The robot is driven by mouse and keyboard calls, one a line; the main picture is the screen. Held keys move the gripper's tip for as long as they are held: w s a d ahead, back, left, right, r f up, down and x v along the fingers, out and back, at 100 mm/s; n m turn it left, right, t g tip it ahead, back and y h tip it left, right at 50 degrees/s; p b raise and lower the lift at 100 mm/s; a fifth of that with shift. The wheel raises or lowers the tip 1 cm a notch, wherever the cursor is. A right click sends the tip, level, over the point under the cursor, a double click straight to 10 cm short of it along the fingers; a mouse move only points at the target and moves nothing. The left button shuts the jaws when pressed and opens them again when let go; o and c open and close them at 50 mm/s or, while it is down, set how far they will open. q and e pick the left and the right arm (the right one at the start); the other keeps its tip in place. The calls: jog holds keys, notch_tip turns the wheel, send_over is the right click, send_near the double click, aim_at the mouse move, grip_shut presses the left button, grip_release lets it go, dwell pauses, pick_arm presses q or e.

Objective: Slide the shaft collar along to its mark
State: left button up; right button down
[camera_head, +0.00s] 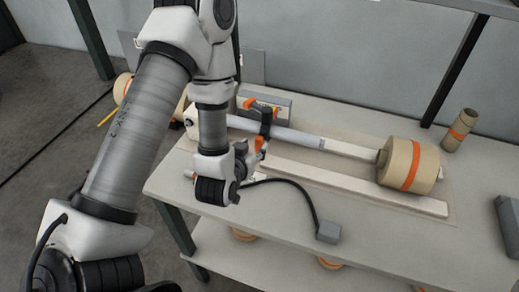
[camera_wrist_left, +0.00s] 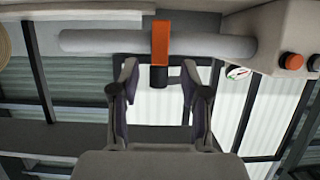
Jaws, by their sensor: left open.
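The pale grey shaft (camera_head: 293,137) lies across the stand on the table. In the left wrist view the shaft (camera_wrist_left: 100,41) runs across the top. The orange shaft collar (camera_wrist_left: 160,42) sits around it, with a black lower part pointing down between my fingers. My left gripper (camera_wrist_left: 159,82) is open, its two fingers on either side of that black part with gaps. In the head view my left gripper (camera_head: 246,156) is just in front of the shaft, beside dark and orange parts. My wrist partly hides the collar there. I cannot make out the mark.
A kraft roll (camera_head: 408,166) with an orange band sits at the right of the stand's pale rails (camera_head: 355,188). A small tube (camera_head: 459,130) stands behind it. A grey box (camera_head: 328,232) lies at the front. The wrist view shows a small dial (camera_wrist_left: 238,72).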

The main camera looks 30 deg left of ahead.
aim_at(258, 142)
pick_arm(q)
jog(key=x, duration=0.5)
jog(key=shift+w+a+f+p, duration=0.1)
jog(key=shift+w+p, duration=0.1)
jog(key=shift+p, duration=0.15)
jog(key=shift+s, duration=0.1)
grip_shut()
